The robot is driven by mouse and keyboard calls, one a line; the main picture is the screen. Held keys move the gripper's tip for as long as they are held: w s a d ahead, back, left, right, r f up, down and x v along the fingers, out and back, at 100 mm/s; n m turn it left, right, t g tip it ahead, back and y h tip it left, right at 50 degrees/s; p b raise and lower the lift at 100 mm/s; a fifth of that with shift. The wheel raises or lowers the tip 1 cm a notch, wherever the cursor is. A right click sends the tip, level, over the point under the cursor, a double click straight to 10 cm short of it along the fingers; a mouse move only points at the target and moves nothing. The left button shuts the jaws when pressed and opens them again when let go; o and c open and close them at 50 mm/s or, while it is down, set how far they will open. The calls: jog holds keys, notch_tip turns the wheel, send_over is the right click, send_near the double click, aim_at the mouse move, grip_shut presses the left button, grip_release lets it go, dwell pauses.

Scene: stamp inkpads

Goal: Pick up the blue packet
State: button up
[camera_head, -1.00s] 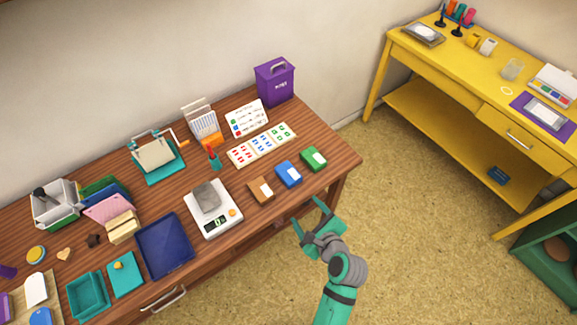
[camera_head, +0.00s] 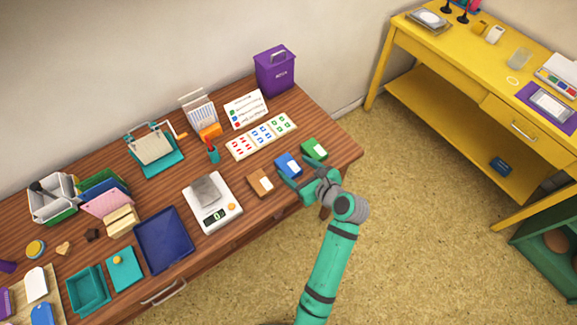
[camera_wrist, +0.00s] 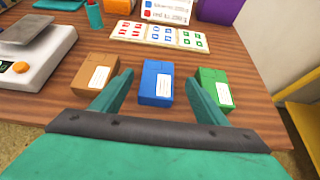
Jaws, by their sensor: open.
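The blue packet (camera_head: 287,164) lies on the brown wooden table between a brown packet (camera_head: 260,182) on its left and a green packet (camera_head: 314,148) on its right. It has a white label, seen in the wrist view on the blue packet (camera_wrist: 157,83). My gripper (camera_head: 296,179) is at the front table edge, just in front of the blue packet. In the wrist view my gripper (camera_wrist: 158,90) is open, one finger on each side of the blue packet in the picture. I cannot tell how far down the fingers reach. Nothing is held.
A white scale (camera_head: 221,217) with a grey block stands left of the brown packet. A card with red, blue and green marks (camera_head: 262,137) lies behind the packets. A purple bin (camera_head: 275,70) stands at the back. A yellow desk (camera_head: 440,60) is at the right.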

aim_at(288, 165)
jog(key=x, duration=0.5)
jog(key=shift+s+f, duration=0.2)
jog(key=shift+f, duration=0.05)
jog(key=c, duration=1.2)
jog(key=shift+o, duration=0.2)
jog(key=shift+r, duration=0.1)
